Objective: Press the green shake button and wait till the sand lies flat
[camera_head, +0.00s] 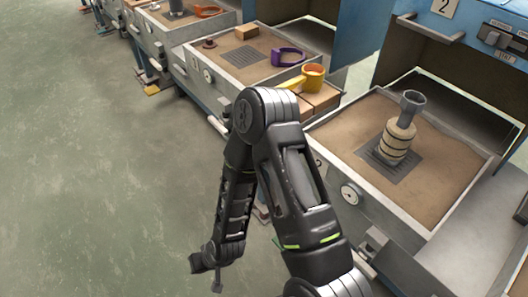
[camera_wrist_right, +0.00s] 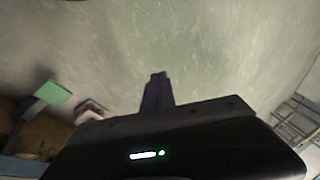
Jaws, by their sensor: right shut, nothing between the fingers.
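A sand-filled tray (camera_head: 331,126) is at the right in the head view. Its brown sand looks mostly level around a grey grate, on which a tan, dark-banded shell stack (camera_head: 397,143) with a grey funnel-like top stands upright. A green square plate (camera_wrist_right: 54,92) on a dark stem shows at the left of the right wrist view; I cannot tell if it is the shake button. I see no green button in the head view. My right gripper (camera_head: 217,281) hangs over the floor, left of the trays; its fingers (camera_wrist_right: 157,88) are shut and empty. My left gripper is not in view.
Blue cabinets rise behind. The green-grey floor (camera_head: 90,180) at left is clear.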

